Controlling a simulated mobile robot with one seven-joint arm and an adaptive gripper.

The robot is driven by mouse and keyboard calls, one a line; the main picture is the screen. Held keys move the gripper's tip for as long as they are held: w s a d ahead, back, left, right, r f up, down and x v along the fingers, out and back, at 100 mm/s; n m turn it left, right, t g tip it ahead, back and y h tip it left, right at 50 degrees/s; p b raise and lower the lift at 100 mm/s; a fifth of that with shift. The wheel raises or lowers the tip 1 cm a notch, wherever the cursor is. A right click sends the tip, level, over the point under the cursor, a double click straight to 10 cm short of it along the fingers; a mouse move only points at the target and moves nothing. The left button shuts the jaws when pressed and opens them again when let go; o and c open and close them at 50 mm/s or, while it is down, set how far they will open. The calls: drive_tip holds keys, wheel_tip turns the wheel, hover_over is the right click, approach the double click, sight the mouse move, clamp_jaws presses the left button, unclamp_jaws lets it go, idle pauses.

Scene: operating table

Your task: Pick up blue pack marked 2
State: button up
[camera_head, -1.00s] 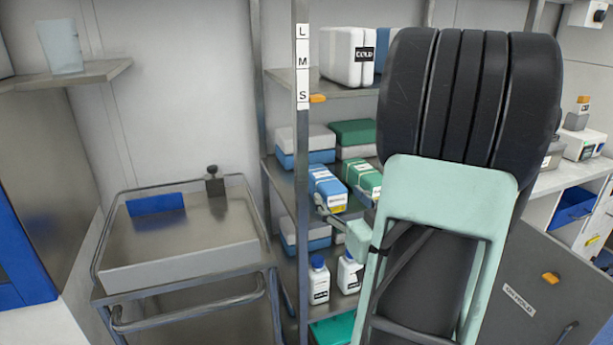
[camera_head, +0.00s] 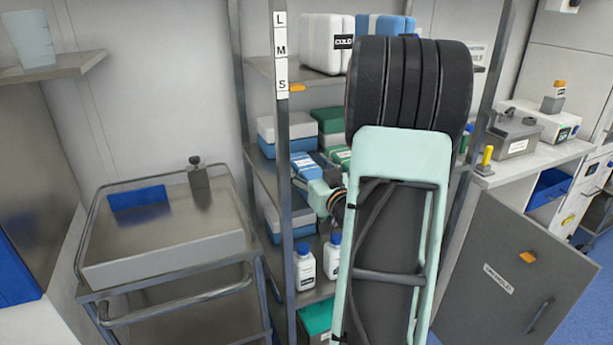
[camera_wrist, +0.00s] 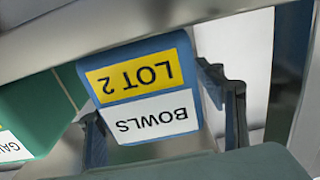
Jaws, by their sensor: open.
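The blue pack (camera_wrist: 143,88) shows close up in the wrist view, with an upside-down yellow label reading LOT 2 and a white label reading BOWLS. In the head view the blue pack (camera_head: 305,164) lies on the middle shelf. My gripper (camera_wrist: 148,100) is open, with one dark finger at the pack's right side and the other near its lower left. I cannot tell whether the fingers touch it. In the head view my arm hides much of the shelf, and my gripper is at the shelf front near the pack.
A green pack (camera_wrist: 38,112) stands just left of the blue pack in the wrist view. A metal shelf post (camera_head: 281,200) is close on the left in the head view. White bottles (camera_head: 305,264) stand on the shelf below. A steel trolley (camera_head: 165,262) stands left with free room on top.

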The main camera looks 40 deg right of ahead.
drive_tip(key=c, duration=1.5)
drive_tip(key=shift+o, duration=0.2)
drive_tip(key=shift+r, duration=0.1)
